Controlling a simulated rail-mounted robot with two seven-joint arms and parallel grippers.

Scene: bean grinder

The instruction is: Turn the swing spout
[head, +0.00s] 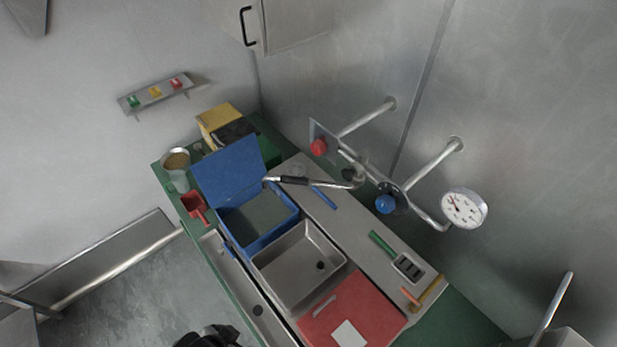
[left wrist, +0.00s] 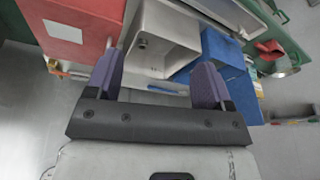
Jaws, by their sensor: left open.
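The swing spout (head: 325,183) is a thin metal pipe with a dark sleeve. In the head view it reaches left from the wall fitting, and its tip hangs over the back of the open blue bin (head: 284,227). A red knob (head: 319,147) and a blue knob (head: 385,204) sit on the wall pipes. My left gripper (left wrist: 158,80) is open and empty in the left wrist view, its purple fingers spread in front of the steel sink. It appears apart from the spout, which I cannot make out clearly in that view. My right gripper is not in view.
The steel sink (head: 288,265) lies beside the blue bin, with a red board (head: 350,310) to its right. A red scoop (head: 194,206), metal pot (head: 175,163) and yellow box (head: 216,118) stand at the left end. A gauge (head: 464,208) is on the wall.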

